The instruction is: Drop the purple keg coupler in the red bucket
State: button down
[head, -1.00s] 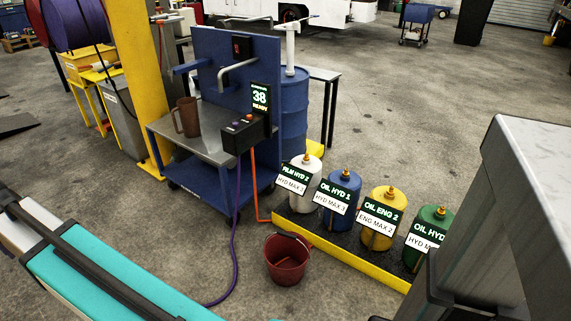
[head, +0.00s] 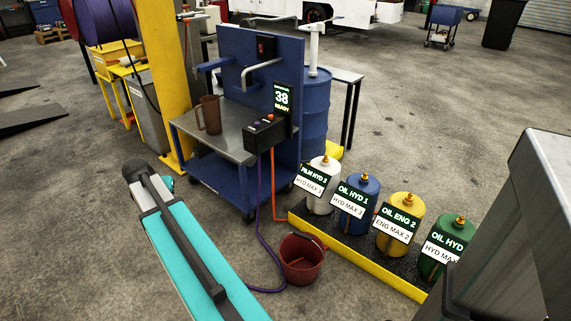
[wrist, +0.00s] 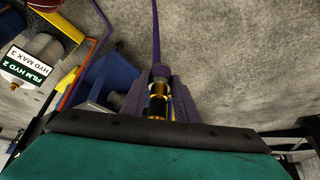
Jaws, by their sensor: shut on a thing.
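The purple keg coupler (wrist: 158,101), with a brass and black body, is between the fingers of my gripper (wrist: 159,80) in the wrist view. The gripper is shut on it, and a purple hose (wrist: 155,35) runs up from it. My gripper and the coupler do not show in the head view, where my teal arm reaches across the lower left. The red bucket (head: 301,259) stands upright on the floor, right of my arm, its handle across its rim. A dark red part of it (wrist: 62,18) shows at the top left of the wrist view.
A blue cart (head: 222,180) with a brown jug (head: 209,115) stands behind the bucket. A yellow-edged tray (head: 368,275) with several labelled canisters is to its right. Purple and orange hoses hang from the control box (head: 265,133). The floor around the bucket is mostly clear.

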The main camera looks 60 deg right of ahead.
jog(key=s+d+f+m+g, duration=0.1)
jog(key=s+d+f+m, duration=0.1)
jog(key=s+d, duration=0.25)
jog(key=s+d+f+m+g, duration=0.1)
jog(key=s+d+f+m, duration=0.15)
jog(key=d, duration=0.35)
jog(key=s+d+f+m+g, duration=0.1)
jog(key=s+d+f+m, duration=0.2)
jog(key=s+d, duration=0.3)
jog(key=s+d+f+m+g+p, duration=0.1)
jog(key=s+d+f+m, duration=0.3)
jog(key=s, duration=1.3)
jog(key=s+d+f+m+g+p, duration=0.1)
jog(key=s+d+f+m+g, duration=0.2)
jog(key=s+d+f, duration=0.4)
jog(key=s+d+m, duration=0.1)
jog(key=s+d, duration=0.2)
jog(key=s, duration=0.1)
jog(key=shift+s+d+y, duration=0.15)
jog(key=shift+s+y, duration=0.05)
jog(key=shift+y, duration=0.2)
jog(key=shift+f, duration=0.2)
jog(key=shift+f+b, duration=0.85)
jog(key=shift+f, duration=2)
jog(key=c, duration=1.3)
grip_release()
